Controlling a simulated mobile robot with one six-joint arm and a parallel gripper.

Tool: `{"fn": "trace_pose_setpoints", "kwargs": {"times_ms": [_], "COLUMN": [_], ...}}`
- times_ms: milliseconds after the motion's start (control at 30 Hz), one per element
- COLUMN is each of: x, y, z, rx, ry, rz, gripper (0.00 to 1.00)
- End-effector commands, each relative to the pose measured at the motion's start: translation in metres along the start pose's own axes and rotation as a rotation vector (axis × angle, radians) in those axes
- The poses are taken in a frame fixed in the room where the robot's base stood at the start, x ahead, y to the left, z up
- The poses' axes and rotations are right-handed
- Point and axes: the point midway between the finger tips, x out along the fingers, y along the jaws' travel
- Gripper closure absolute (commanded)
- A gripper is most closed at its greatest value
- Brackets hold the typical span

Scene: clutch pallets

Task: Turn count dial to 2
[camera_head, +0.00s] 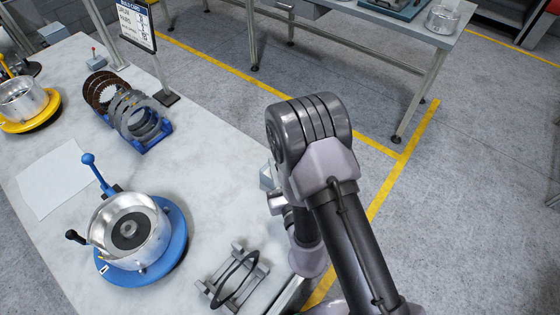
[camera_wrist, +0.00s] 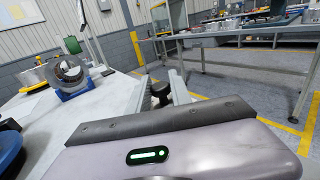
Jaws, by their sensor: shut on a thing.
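My gripper (camera_wrist: 159,82) reaches forward over the table edge in the wrist view, with its two grey fingers on either side of a dark round knob (camera_wrist: 160,92), which I take to be the count dial. It is shut on this knob. The knob's face, pointer and numbers are hidden, so its setting cannot be read. In the head view my gripper (camera_head: 277,199) is at the right edge of the table, mostly behind my arm. A small grey box (camera_head: 267,179) shows beside it there.
The pale table (camera_head: 205,165) holds a blue round fixture with a metal drum (camera_head: 170,248), a rack of rings (camera_head: 137,112), a grey stand with a black ring (camera_head: 232,280) and a white sheet (camera_head: 52,182). A yellow fixture (camera_head: 30,122) is far left. A sign (camera_head: 135,22) stands behind.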

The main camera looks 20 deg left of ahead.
Motion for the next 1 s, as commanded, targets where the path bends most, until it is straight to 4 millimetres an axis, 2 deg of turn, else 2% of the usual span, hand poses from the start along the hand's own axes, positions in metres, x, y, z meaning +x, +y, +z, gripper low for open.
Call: {"fn": "trace_pose_setpoints", "kwargs": {"times_ms": [333, 800, 833, 900, 1000], "x": [0.0007, 0.001, 0.001, 0.001, 0.0009], "y": [0.0002, -0.0003, -0.0003, -0.0003, -0.0003], "z": [0.0015, 0.0005, 0.0005, 0.0005, 0.0003], "rx": [0.002, 0.002, 0.002, 0.002, 0.002], "ry": [-0.002, -0.002, -0.002, -0.002, -0.002], "rz": [-0.099, -0.112, -0.112, -0.112, -0.111], "gripper": [1.0, 1.0, 0.71, 0.57, 0.56]}}
